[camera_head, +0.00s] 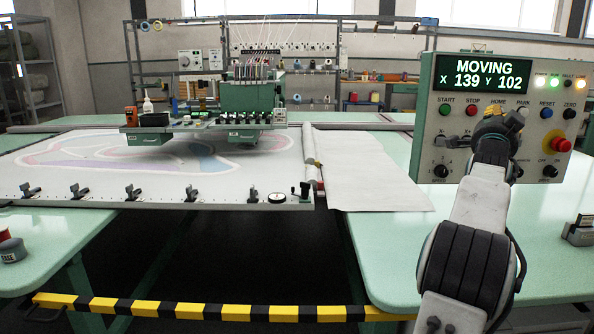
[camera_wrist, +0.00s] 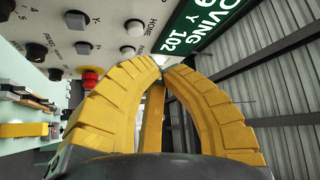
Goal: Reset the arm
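My gripper (camera_head: 492,122) is raised in front of the control panel (camera_head: 440,170) at the right of the head view. Its yellow fingers (camera_wrist: 163,68) curve together and meet at the tips in the wrist view, with nothing seen between them. In the head view it covers part of the panel's middle, below the HOME label. The panel's display (camera_head: 477,75) reads MOVING, X 139 Y 102. The wrist view shows several buttons and knobs beside the fingers and part of the display (camera_wrist: 195,28). Whether the fingertips touch the panel cannot be told.
A red emergency stop (camera_head: 562,144) is right of my gripper. The tufting machine head (camera_head: 250,95) stands over a white sheet with a coloured pattern (camera_head: 50,180). A green table (camera_head: 385,245) lies below the panel. A yellow-black bar (camera_head: 215,311) crosses the front low down.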

